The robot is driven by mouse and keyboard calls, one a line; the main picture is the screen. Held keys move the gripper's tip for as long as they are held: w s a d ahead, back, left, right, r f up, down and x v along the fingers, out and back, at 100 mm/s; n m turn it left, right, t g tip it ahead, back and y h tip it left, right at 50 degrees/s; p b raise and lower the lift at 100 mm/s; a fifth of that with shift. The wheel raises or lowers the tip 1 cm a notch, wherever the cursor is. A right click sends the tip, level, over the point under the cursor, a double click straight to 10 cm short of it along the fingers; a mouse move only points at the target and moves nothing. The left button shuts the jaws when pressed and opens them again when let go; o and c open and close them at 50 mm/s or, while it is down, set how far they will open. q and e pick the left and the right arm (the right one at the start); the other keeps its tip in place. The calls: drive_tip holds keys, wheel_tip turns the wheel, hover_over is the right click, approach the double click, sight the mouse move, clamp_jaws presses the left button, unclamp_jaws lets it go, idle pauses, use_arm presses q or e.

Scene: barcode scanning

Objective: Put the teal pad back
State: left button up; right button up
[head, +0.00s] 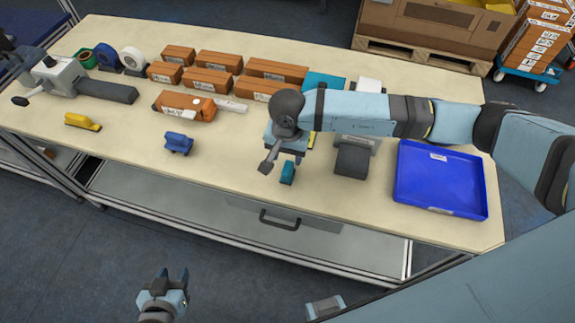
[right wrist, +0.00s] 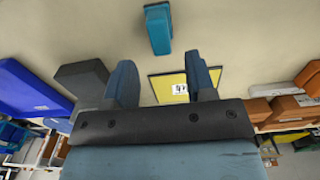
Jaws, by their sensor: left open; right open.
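The small teal pad (head: 288,173) lies on the table near its front edge, just in front of my right gripper (head: 285,150). In the right wrist view the teal pad (right wrist: 158,30) shows at the top, beyond the fingertips and apart from them. My right gripper (right wrist: 163,78) is open, with nothing between its fingers. A yellow square with a dark border (right wrist: 170,86) and a white code label lies on the table behind the fingers. In the head view my arm hides most of it. My left gripper (head: 172,278) is open and empty, below the front of the table.
A blue tray (head: 438,204) lies at the right end, with a dark grey block (head: 352,160) left of it. A blue tool (head: 178,143) and a yellow tool (head: 83,122) lie to the left. Several brown boxes (head: 205,80) stand behind. The front strip between tool and pad is clear.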

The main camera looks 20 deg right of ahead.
sight(288, 167)
wheel_tip(288, 167, up, 6)
drive_tip(key=shift+f+b, duration=0.2)
drive_tip(key=shift+b, duration=0.2)
idle(0.3)
